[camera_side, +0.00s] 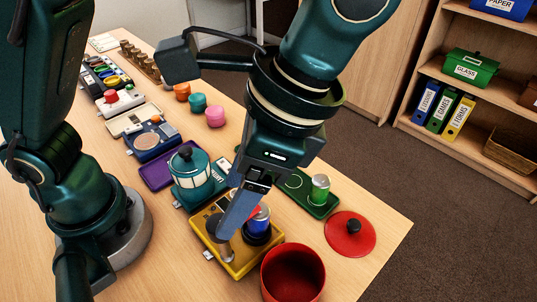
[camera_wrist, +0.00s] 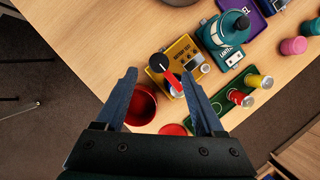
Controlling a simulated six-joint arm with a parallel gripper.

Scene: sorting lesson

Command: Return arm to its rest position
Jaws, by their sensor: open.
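My gripper (camera_side: 228,232) hangs over the yellow battery-test box in the side view. In the wrist view its two blue-grey fingers (camera_wrist: 157,73) are spread wide with nothing held between them. The yellow box (camera_side: 240,262) carries a blue cylinder (camera_side: 257,222); part of the box is hidden behind my finger. In the wrist view the yellow box (camera_wrist: 183,48) shows a black round part (camera_wrist: 158,62) and a red pointer, beyond and between the fingertips.
A red open pot (camera_side: 293,274) and a red lid with a black knob (camera_side: 350,234) sit near the front. A green tray (camera_side: 297,182) holds a cylinder. A teal lantern (camera_side: 190,168) stands behind the box.

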